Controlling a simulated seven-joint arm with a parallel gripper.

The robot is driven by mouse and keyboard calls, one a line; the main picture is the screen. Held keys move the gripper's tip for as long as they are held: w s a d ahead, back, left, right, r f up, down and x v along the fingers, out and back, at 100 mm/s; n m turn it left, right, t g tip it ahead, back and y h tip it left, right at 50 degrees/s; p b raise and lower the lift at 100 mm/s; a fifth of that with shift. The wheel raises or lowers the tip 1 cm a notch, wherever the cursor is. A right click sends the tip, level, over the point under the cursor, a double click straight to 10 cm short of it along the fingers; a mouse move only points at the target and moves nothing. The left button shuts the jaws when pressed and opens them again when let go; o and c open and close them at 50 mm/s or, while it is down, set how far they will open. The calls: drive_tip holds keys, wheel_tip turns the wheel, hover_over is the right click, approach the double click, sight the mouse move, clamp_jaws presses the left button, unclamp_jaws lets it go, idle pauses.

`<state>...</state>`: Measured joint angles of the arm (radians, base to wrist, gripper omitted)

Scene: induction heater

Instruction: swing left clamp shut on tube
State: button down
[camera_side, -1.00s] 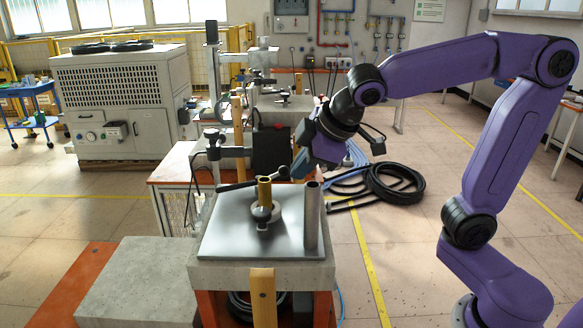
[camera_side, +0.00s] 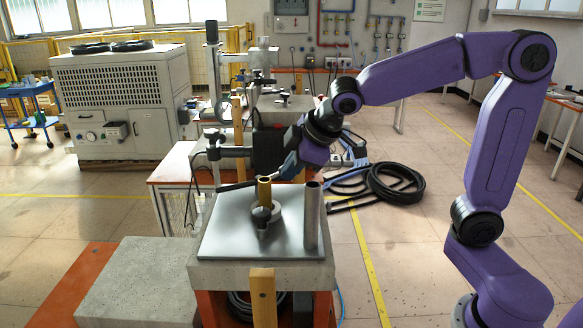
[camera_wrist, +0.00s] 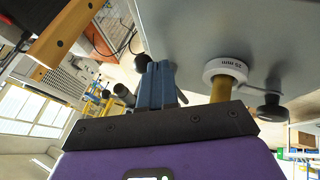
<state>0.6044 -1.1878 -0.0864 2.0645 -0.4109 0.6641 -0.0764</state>
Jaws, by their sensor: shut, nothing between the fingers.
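A brass tube (camera_side: 264,190) stands upright in a white collar on the metal plate. The tube (camera_wrist: 221,90) and collar (camera_wrist: 225,68) also show in the wrist view. A black knob (camera_side: 262,217) sits at the collar's near side; a black knob (camera_wrist: 271,109) shows beside the collar in the wrist view. A dark bar (camera_side: 236,186) reaches from the left toward the tube top. I cannot tell which part is the left clamp. My gripper (camera_side: 289,169) is just behind and right of the tube top. Its blue fingers (camera_wrist: 157,84) are shut and empty, beside the tube. Contact is unclear.
A steel tube (camera_side: 312,215) stands upright at the right of the metal plate (camera_side: 285,240). A stand with a horizontal arm (camera_side: 232,152) rises behind left. Black hose coils (camera_side: 395,183) lie on the floor.

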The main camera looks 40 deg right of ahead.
drive_tip(key=shift+w+d+n+y, duration=0.3)
drive_tip(key=shift+d+n+y, duration=0.1)
drive_tip(key=shift+n, duration=0.2)
drive_tip(key=shift+w+d+n+g+y, duration=0.15)
drive_tip(key=shift+w+d+n+y, duration=0.15)
drive_tip(key=shift+n, duration=0.25)
drive_tip(key=shift+w+d+n+g+y, duration=0.15)
drive_tip(key=shift+w+n+y, duration=0.15)
drive_tip(key=shift+n, duration=0.25)
drive_tip(key=n, duration=0.1)
drive_tip(key=w+d+n+g+y, duration=0.1)
drive_tip(key=n, duration=0.1)
drive_tip(key=shift+w+y, duration=0.2)
drive_tip(key=shift+y, duration=0.1)
drive_tip(key=w+n, duration=0.1)
drive_tip(key=w+n+g+y, duration=0.1)
drive_tip(key=n, duration=0.1)
drive_tip(key=shift+w+d+n+g, duration=0.1)
drive_tip(key=shift+n+g, duration=0.2)
drive_tip(key=w+n, duration=0.1)
drive_tip(key=w+n+g+y, duration=0.1)
drive_tip(key=n, duration=0.1)
drive_tip(key=shift+a+g, duration=0.2)
drive_tip(key=shift+g, duration=0.1)
drive_tip(key=shift+w, duration=0.25)
drive_tip(key=shift+s+d, duration=0.1)
